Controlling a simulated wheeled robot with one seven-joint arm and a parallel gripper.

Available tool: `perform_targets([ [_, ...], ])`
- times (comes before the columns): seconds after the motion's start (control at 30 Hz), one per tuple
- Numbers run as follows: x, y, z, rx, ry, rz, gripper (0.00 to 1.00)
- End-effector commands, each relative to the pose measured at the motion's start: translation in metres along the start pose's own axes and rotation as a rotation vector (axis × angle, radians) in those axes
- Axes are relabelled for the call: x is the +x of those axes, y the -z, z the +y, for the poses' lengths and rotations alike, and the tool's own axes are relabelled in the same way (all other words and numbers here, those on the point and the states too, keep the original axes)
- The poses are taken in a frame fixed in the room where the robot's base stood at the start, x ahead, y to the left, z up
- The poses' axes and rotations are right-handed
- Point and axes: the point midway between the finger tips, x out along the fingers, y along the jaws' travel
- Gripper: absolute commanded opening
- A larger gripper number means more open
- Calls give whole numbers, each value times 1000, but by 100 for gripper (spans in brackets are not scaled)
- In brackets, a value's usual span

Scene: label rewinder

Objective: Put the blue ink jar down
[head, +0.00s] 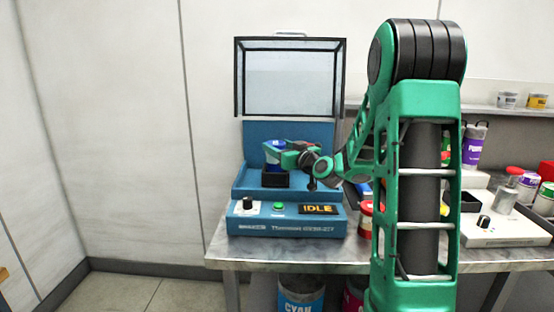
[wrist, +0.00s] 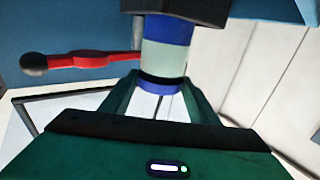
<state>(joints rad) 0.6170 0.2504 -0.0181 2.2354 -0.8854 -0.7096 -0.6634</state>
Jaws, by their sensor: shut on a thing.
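The blue ink jar (head: 273,156), blue with a pale band, stands upright over a dark square holder (head: 275,180) on the blue machine. In the wrist view the jar (wrist: 165,58) is between my fingers, and one end meets a dark block (wrist: 178,8). My gripper (head: 287,155) reaches in from the right and is shut on the jar; its fingers also show in the wrist view (wrist: 163,82). I cannot tell whether the jar is fully seated in the holder, as its lower end is partly hidden.
The machine's clear lid (head: 290,78) is raised above the jar. A red lever with a black ball (wrist: 90,60) is close beside the jar. The front panel (head: 288,219) has a knob, a green button and an IDLE display. Several jars crowd the bench at right.

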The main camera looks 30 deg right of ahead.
Motion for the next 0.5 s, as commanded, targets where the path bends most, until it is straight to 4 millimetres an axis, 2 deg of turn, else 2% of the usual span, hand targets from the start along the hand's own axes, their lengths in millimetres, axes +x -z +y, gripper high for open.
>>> perform_targets([
  [0.1,0,-20,1,5,-2,-4,16],
  [0.2,0,-30,0,4,-2,-2,16],
  [0.5,0,-34,0,0,-1,1,16],
])
